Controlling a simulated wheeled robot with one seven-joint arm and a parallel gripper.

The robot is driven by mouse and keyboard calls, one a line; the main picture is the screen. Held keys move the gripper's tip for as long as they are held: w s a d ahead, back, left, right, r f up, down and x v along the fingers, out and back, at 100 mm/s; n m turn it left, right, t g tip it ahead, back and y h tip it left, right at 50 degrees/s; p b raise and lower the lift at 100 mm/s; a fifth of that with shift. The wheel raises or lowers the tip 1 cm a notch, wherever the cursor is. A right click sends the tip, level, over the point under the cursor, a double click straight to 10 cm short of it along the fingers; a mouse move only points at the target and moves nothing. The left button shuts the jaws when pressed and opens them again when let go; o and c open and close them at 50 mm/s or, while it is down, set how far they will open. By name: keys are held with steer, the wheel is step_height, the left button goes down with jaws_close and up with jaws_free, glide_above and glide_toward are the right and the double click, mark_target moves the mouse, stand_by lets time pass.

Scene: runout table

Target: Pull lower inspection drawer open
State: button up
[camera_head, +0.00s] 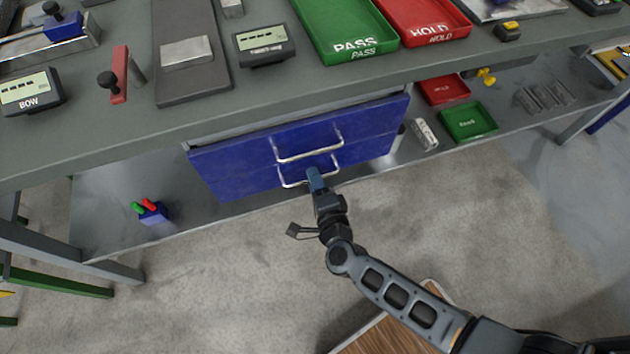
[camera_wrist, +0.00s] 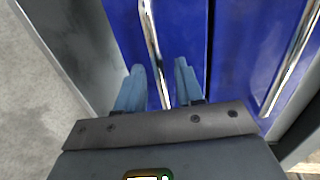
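The lower inspection drawer (camera_head: 240,186) is the lower of two blue fronts under the table and looks flush with the one above. Its silver bar handle (camera_head: 293,184) shows near my gripper (camera_head: 314,174), which reaches up to the handle's right part. In the wrist view the lower drawer's blue front (camera_wrist: 185,25) is on the left, with its handle (camera_wrist: 152,40) running between my two pale blue fingers (camera_wrist: 158,68). The fingers stand apart with a gap on both sides of the bar, so my gripper is open around it. Whether either finger touches the bar is unclear.
The upper drawer (camera_head: 235,155) has its own handle (camera_head: 310,155) close above. A grey lower shelf (camera_head: 110,205) lies below, holding a blue block (camera_head: 153,213) at left and a green tray (camera_head: 468,123) at right.

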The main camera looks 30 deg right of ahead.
jaws_close()
stand_by(0.4)
stand_by(0.4)
